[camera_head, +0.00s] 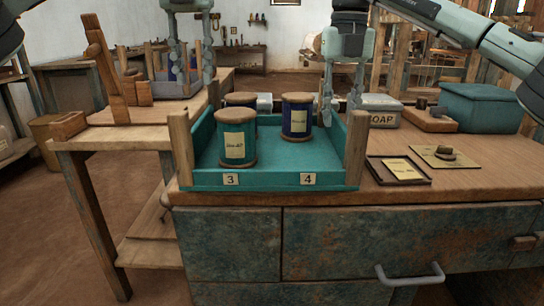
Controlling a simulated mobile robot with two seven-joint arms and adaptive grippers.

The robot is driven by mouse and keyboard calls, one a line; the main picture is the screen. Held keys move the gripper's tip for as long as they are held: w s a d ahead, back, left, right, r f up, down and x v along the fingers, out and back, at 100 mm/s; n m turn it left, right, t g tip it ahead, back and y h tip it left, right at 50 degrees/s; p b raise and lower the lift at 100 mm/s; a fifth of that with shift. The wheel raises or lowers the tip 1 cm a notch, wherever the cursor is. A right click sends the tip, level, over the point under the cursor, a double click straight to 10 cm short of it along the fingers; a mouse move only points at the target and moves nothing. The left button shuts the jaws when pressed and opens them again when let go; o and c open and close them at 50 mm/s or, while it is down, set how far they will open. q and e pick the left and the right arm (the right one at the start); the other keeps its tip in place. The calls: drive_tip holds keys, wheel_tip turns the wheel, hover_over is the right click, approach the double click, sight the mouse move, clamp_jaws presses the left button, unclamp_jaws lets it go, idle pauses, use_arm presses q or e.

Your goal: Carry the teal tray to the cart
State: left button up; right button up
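The teal tray (265,179) sits on the front left of the wooden bench top, level, with wooden posts at its front corners and labels 3 and 4. It holds a teal spool (236,140) at left and a blue spool (297,118) at right. My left gripper (195,88) hangs down near the tray's back left, fingers apart. My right gripper (341,112) hangs down near the tray's right wall, fingers apart. I cannot tell whether either touches the tray. A wooden table with a lower shelf (125,139) stands at the left; I cannot tell if it is the cart.
On the bench right of the tray are a soap tin (381,103), a dark-framed card (398,171), a small board (446,157) and a teal box (480,107). Wooden blocks and an upright post (103,65) stand on the left table. Brown floor (38,225) is open at far left.

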wheel_tip(320, 180, up, 9)
idle(0.3)
